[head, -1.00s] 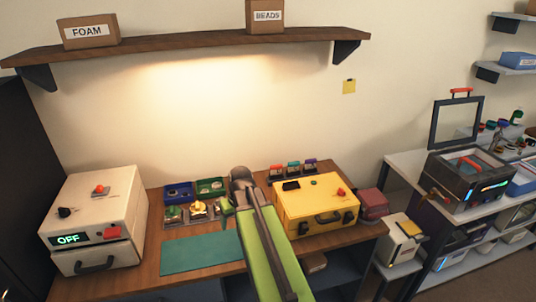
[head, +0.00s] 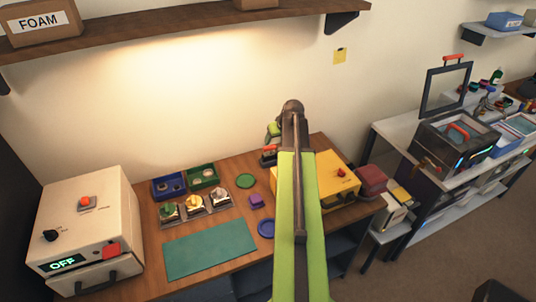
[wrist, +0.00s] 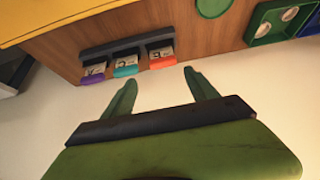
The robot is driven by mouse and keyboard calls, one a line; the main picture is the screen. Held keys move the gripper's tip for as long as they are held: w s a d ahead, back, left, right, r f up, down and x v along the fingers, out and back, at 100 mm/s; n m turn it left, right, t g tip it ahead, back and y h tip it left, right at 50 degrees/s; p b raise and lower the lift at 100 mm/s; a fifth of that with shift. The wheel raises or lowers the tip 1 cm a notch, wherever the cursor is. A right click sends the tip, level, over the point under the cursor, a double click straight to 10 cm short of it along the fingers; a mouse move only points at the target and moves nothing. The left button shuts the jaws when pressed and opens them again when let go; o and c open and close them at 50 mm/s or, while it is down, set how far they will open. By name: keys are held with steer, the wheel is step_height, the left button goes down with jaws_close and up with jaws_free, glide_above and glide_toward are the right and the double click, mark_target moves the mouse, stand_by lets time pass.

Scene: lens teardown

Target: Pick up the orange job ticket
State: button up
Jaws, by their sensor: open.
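The orange job ticket (wrist: 161,58) stands in a dark rack (wrist: 128,45) beside a teal ticket (wrist: 125,68) and a purple ticket (wrist: 93,72) in the wrist view. In the head view a bit of the orange ticket (head: 269,149) shows beside my arm, which hides most of the rack. My gripper (wrist: 160,80) is open and empty. Its two green fingers are spread apart, with the orange ticket just beyond and between their tips. They look apart from it. In the head view my gripper (head: 274,131) is partly hidden behind the arm's end.
A yellow case (head: 338,178) stands right of the rack, partly behind my arm. A teal mat (head: 210,249) and white OFF unit (head: 85,220) are further left.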

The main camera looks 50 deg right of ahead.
mark_target(270, 146)
steer(key=b+x, duration=0.5)
steer(key=x, duration=0.2)
steer(key=b+x, duration=0.5)
steer(key=x, duration=0.1)
steer(key=shift+w+a+f, duration=0.1)
steer(key=shift+a+f, duration=0.05)
steer(key=shift+f, duration=0.3)
steer(key=shift+r, duration=0.2)
steer(key=c, duration=1.1)
steer(key=shift+r, duration=0.1)
steer(key=shift+r+p, duration=0.3)
steer(key=shift+p, duration=0.05)
step_height(270, 146, up, 4)
steer(key=p, duration=0.4)
steer(key=s+d+r+p, duration=0.6)
steer(key=s, duration=0.4)
steer(key=shift+r, duration=0.15)
